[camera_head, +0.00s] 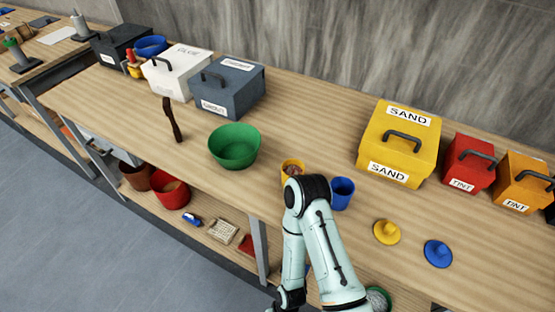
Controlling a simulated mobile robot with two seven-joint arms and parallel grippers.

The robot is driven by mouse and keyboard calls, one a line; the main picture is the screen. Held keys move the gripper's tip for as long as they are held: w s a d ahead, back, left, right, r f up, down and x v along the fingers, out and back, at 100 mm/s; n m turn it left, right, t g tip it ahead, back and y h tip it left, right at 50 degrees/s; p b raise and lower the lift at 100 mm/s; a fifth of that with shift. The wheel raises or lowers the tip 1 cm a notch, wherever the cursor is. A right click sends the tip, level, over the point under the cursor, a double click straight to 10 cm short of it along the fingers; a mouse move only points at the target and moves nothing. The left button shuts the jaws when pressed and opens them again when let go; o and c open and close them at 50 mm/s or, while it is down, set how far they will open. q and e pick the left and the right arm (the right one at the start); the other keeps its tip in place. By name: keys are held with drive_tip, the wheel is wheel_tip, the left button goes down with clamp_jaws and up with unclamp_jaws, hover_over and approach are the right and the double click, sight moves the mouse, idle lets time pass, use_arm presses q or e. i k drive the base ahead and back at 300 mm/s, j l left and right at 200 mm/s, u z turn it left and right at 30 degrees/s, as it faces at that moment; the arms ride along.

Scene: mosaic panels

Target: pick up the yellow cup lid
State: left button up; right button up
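The yellow cup lid (387,232) lies on the wooden bench, right of my arm, with its small knob facing up. Nothing touches it. The yellow cup (291,167) stands left of it, partly hidden behind my bent arm, with something brownish inside. One of my arms rises from the bottom edge, bends over the bench, and comes back down to a dark wrist at the lower edge. No gripper fingers show, so I cannot tell what they hold. My other arm is not in view.
A blue cup (342,191) stands just right of my arm, and a blue lid (438,253) lies right of the yellow one. A yellow SAND box (372,137), a red TINT box (460,165) and an orange box stand behind. A green bowl (234,147) is left.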

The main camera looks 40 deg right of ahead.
sight(387, 232)
drive_tip(key=z, duration=1.55)
